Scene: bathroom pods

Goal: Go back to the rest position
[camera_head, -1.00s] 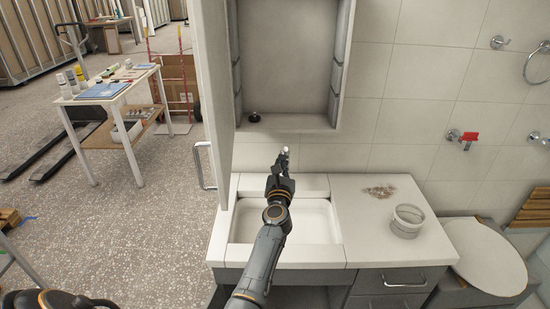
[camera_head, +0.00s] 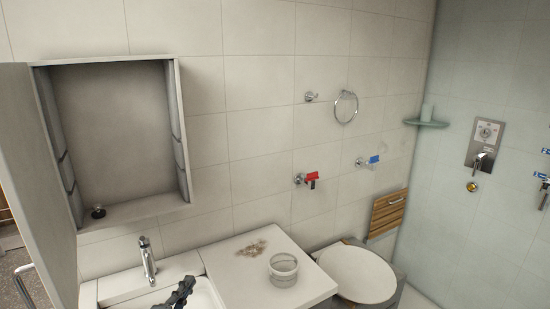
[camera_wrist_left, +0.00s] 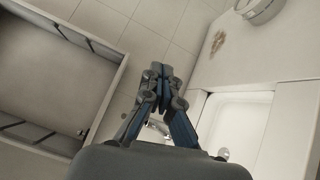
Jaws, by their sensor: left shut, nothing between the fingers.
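My left gripper (camera_head: 182,290) shows at the bottom edge of the head view, over the white sink basin (camera_head: 205,298). In the left wrist view its two fingers (camera_wrist_left: 159,75) are together at the tips with nothing between them. It is apart from the faucet (camera_head: 147,258), which stands behind the basin. Most of my left arm is below the head view. My right gripper is not in view.
An open wall cabinet (camera_head: 110,135) with a small black object (camera_head: 98,211) hangs above the sink; its door (camera_head: 40,180) swings out left. On the counter (camera_head: 235,290) are a round container (camera_head: 283,270) and small brownish bits (camera_head: 251,248). A toilet (camera_head: 357,272) is to the right.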

